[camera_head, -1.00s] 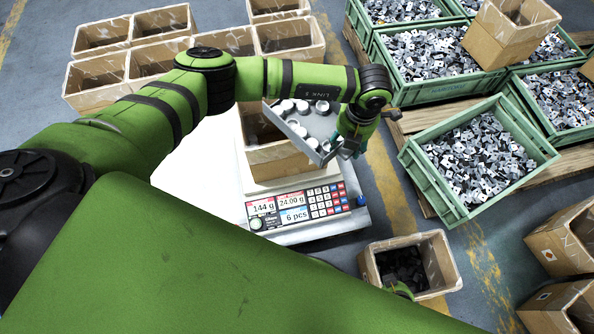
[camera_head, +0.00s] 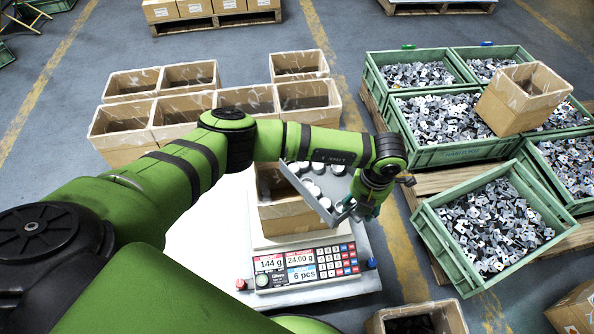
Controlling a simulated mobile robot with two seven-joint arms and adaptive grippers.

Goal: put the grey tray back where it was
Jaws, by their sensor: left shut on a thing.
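The grey tray (camera_head: 337,186) hangs above the scale and its carton, with several pale round parts in it. It looks tilted in the picture. My left gripper (camera_head: 357,208) is shut on the tray at its right end. The arm link hides part of the tray's far side. An open cardboard carton (camera_head: 290,222) stands on the scale (camera_head: 310,290), partly below the tray. The scale's display reads 144 g, 24.00 g and 6 pcs. My right gripper is not in view.
Several green crates (camera_head: 437,154) of stamped parts stand on a pallet at the right, with a carton (camera_head: 522,98) on top. Empty cartons (camera_head: 120,146) stand behind my left arm. Another carton (camera_head: 455,318) is cut off at the bottom edge. Grey floor is free at the back.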

